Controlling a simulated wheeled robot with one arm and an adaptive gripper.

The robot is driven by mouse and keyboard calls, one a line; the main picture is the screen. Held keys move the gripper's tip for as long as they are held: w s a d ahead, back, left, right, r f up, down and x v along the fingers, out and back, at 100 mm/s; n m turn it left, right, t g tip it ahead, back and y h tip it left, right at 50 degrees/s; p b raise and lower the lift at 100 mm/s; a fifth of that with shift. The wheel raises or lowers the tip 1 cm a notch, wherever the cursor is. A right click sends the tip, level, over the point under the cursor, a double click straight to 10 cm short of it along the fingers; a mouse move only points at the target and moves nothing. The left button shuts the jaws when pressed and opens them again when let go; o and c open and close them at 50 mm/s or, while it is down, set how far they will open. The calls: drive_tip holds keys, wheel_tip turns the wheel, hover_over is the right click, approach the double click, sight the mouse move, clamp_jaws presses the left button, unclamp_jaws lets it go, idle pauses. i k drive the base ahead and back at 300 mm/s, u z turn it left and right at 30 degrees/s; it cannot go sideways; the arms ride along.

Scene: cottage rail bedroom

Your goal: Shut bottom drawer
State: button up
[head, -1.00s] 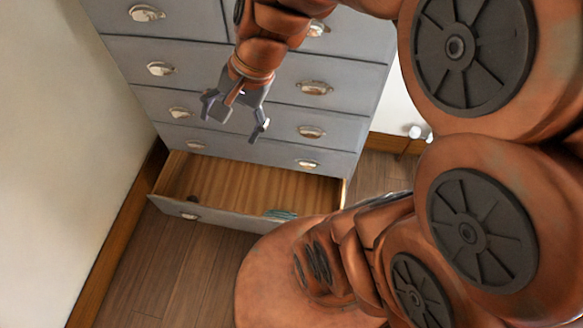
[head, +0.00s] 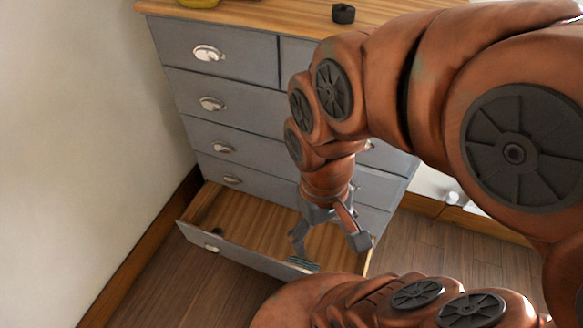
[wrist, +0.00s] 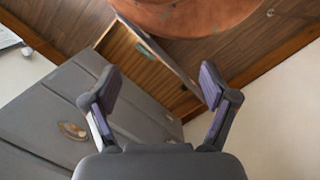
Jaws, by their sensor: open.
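The bottom drawer (head: 246,252) of a grey dresser (head: 246,112) is pulled out, showing its wooden inside. A small dark thing and a teal striped thing (head: 302,264) lie in it, the teal one near the front. My gripper (head: 330,243) is open and empty, pointing down; in the head view it overlaps the right part of the open drawer. I cannot tell its exact height above it. In the wrist view the open drawer (wrist: 150,62) shows beyond and between the fingers (wrist: 160,90), apart from them.
The other drawers, with metal cup handles, are shut. A wooden dresser top holds a small black object (head: 343,13) and a yellow thing (head: 200,3). A pale wall (head: 80,130) stands close on the left. Wood floor (head: 150,280) is clear in front of the drawer's left.

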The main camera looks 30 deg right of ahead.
sight(255, 228)
drive_tip(key=u, duration=1.25)
drive_tip(key=k, duration=0.55)
drive_tip(key=u, duration=1.05)
drive_tip(key=i, duration=0.25)
drive_tip(key=u, duration=0.1)
